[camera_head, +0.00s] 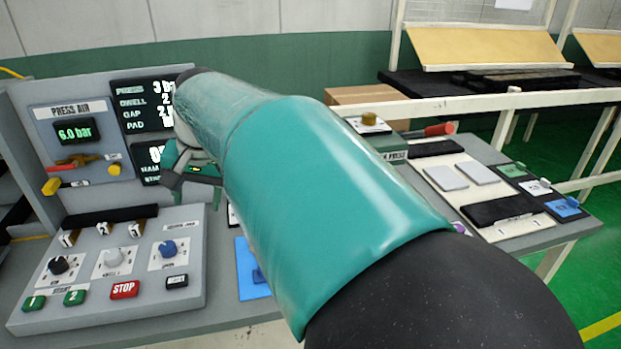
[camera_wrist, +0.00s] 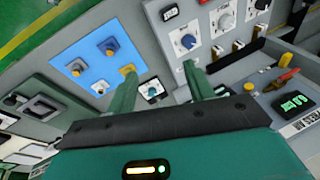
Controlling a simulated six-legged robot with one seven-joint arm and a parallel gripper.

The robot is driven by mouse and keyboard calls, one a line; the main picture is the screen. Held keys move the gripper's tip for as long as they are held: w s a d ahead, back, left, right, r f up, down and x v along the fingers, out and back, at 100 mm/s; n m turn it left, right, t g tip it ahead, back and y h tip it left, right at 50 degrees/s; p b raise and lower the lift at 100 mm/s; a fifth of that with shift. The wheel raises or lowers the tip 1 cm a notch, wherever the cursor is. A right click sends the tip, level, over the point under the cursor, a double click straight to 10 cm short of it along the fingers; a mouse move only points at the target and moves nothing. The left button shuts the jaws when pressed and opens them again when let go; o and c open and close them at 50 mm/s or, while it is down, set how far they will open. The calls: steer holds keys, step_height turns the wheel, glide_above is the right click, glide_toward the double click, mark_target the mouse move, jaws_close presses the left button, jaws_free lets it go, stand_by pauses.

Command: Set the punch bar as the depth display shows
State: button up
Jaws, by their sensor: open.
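My gripper (camera_head: 172,166) hangs in front of the display board, left of my teal arm. In the wrist view my gripper (camera_wrist: 160,74) has two green fingers wide apart with nothing between them. A small dial with a dark knob (camera_wrist: 152,91) shows beyond the gap. The upper display (camera_head: 143,103) reads PRESS 3, DWELL 2, GAP 2 and PAD, its right side hidden by my arm. A lower display (camera_head: 147,163) starts with 0 and is mostly covered. I cannot pick out the punch bar or tell which display gives depth.
The control box (camera_head: 30,317) has black, white and blue knobs, levers and a red STOP button (camera_head: 124,290). A press air panel (camera_head: 45,140) shows 6.0 bar. My arm hides the bench middle; trays and pads lie right.

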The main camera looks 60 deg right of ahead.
steer(key=s+d+m+g, duration=0.15)
steer(key=d+m, duration=0.65)
steer(key=d, duration=1.3)
steer(key=s+d+f+m+g, duration=0.1)
steer(key=s+d+m, duration=0.3)
steer(key=d, duration=0.4)
steer(key=s+d+f+m+g, duration=0.1)
steer(key=s+d+m, duration=0.25)
steer(key=d, duration=0.55)
step_height(320, 180, down, 14)
steer(key=shift+w+a, duration=0.1)
steer(key=shift+a, duration=0.05)
steer(key=shift+c, duration=0.4)
